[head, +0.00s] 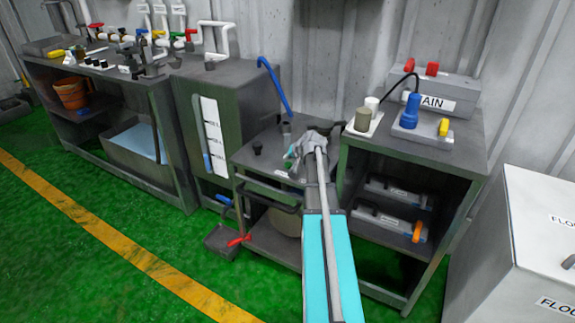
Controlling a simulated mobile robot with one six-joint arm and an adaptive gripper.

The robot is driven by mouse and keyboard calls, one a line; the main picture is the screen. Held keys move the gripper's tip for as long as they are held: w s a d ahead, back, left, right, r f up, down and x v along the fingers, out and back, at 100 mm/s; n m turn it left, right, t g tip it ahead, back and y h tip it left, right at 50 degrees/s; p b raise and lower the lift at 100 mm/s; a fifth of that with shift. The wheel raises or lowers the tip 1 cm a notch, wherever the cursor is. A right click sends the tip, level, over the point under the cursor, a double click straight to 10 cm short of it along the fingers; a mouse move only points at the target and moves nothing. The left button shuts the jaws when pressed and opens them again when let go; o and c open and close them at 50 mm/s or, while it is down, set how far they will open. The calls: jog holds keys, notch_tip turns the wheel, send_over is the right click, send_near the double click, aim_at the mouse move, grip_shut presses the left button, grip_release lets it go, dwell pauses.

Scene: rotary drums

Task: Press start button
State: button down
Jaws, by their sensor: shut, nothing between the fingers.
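My gripper (292,163) is at the end of my turquoise arm, above the lower grey table (262,158) in the middle. It is small in the head view, with its fingers together and nothing visible between them. No button with a readable start label shows. A small black knob-like part (257,149) stands on the same table, to the left of my gripper and apart from it. A dark cylindrical part (286,128) is just behind the gripper. My arm and gripper hide part of the table top.
A shelf unit (466,160) at right carries a grey box (455,88) labelled "AIN", with red parts, and a blue-and-yellow device (410,112). A tall grey cabinet (240,90) stands left of the table. White bins (520,230) are at far right. Green floor (110,275) is free at front left.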

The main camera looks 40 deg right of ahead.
aim_at(288, 165)
jog(key=shift+r+p, duration=2.5)
jog(key=shift+r, duration=0.05)
jog(key=shift+a, duration=0.15)
jog(key=s+a+f+n+g+y, duration=0.1)
jog(key=s+a+f+n+g, duration=0.15)
jog(key=a, duration=1.05)
jog(key=s+a+f+n+g+y, duration=0.1)
jog(key=a+f+n+g, duration=0.15)
jog(key=a, duration=1.05)
jog(key=s+a+n+g+h, duration=0.2)
jog(key=s+a+n+g, duration=0.2)
jog(key=s+a, duration=1.15)
notch_tip(288, 165, up, 16)
jog(key=w+a+p, duration=0.1)
jog(key=w+p, duration=0.1)
jog(key=p, duration=1.4)
jog(key=shift+w+a, duration=0.3)
jog(key=shift+a, duration=0.1)
